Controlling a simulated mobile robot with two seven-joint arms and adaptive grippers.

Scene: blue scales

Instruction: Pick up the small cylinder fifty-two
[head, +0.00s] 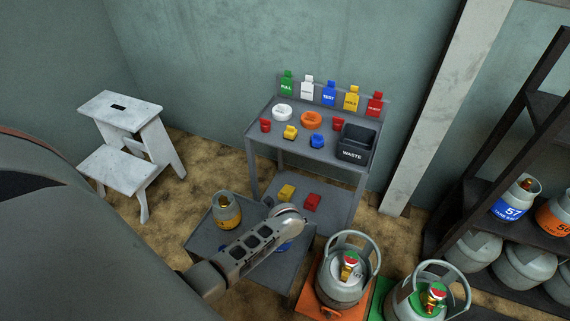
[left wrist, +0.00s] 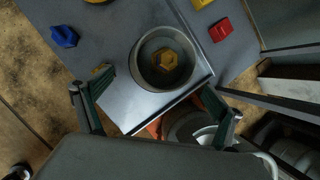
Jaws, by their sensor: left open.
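In the left wrist view, my left gripper (left wrist: 155,88) is open. Its two fingers are spread on either side of a round grey collar (left wrist: 137,72) with a yellow hexagonal part inside, seen from above. I see no contact. No number shows on it, so I cannot tell whether it is cylinder fifty-two. In the head view, my left arm covers the gripper. A small grey cylinder (head: 228,205) with a yellow-orange band stands on a low grey surface (head: 205,235), left of the arm. Its number is unreadable. My right gripper is not seen.
Larger cylinders (head: 343,280) (head: 425,298) stand at the lower right. A rack holds a blue-banded cylinder 57 (head: 514,200). The bench (head: 262,133) carries rings, small coloured parts and a waste bin (head: 357,148). A white step stool (head: 118,165) stands left. A blue part (left wrist: 63,36) lies near my left finger.

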